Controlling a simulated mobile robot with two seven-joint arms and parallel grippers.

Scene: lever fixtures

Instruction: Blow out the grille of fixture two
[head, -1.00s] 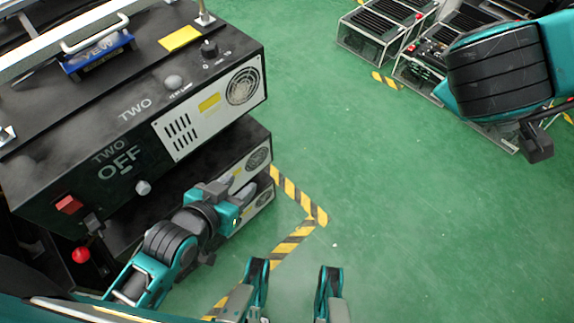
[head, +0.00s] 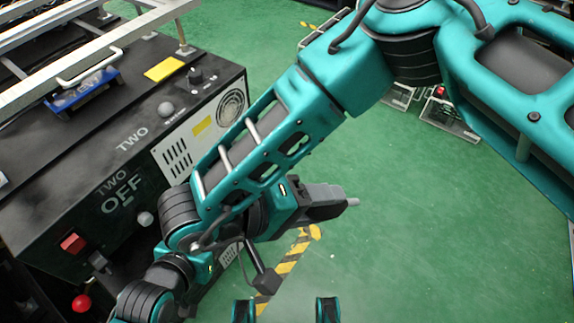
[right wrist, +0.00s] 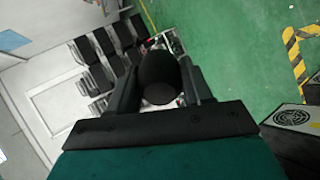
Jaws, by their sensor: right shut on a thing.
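Fixture two (head: 128,170) is a black box at left in the head view, marked TWO, with OFF on its front. Its pale side panel carries a slotted grille (head: 178,157) and a round fan grille (head: 232,105). My right forearm crosses in front and hides part of the panel. My right gripper (head: 326,203) is right of the fixture, apart from it and pointing right, away from the grille. It is shut on a dark round-bodied tool (right wrist: 160,78), seen end-on in the right wrist view; a pale tip (head: 352,202) shows in the head view.
A red switch (head: 73,243) and a red ball knob (head: 81,303) are at the fixture's lower front.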

